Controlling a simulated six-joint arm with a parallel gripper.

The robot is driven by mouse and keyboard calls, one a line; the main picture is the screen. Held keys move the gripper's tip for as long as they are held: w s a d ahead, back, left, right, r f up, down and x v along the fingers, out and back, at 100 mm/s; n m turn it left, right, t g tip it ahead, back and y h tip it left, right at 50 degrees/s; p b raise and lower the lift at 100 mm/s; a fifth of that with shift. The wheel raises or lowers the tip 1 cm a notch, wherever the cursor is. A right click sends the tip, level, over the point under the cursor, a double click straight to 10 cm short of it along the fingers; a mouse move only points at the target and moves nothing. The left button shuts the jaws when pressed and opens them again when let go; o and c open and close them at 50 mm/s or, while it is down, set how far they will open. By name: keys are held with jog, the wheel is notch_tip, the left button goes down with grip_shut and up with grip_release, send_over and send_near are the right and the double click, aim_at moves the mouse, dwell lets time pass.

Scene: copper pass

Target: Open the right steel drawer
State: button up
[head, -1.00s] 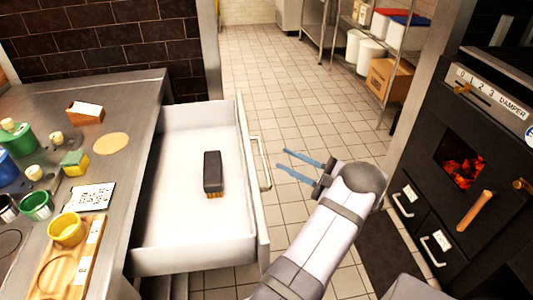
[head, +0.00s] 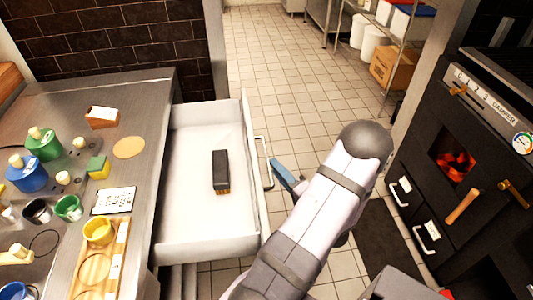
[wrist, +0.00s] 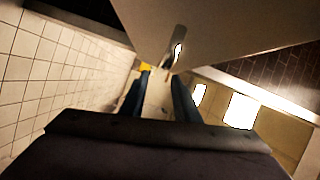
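The steel drawer (head: 207,240) stands pulled out from the right side of the steel counter (head: 150,95), its inside in plain view. A dark brush-like block (head: 220,170) with tan bristles lies in it. The bar handle (head: 268,170) is on the drawer's outer front face; it also shows in the wrist view (wrist: 178,48). My gripper (head: 283,175) is just right of the handle, its blue fingers pointing toward the drawer front. In the wrist view my gripper (wrist: 160,85) has its two fingers apart, with nothing visibly held. The head view does not show clearly whether they touch the handle.
Bottles, cups and a wooden board (head: 100,265) stand on the counter at left. A black oven (head: 470,150) with glowing coals stands at right. A shelf with a cardboard box (head: 392,68) is at the back right. Tiled floor beyond the drawer is clear.

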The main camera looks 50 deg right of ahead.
aim_at(267, 156)
jog(key=shift+w, duration=0.1)
jog(key=shift+p+x, duration=0.3)
jog(key=shift+x, duration=3.25)
grip_shut()
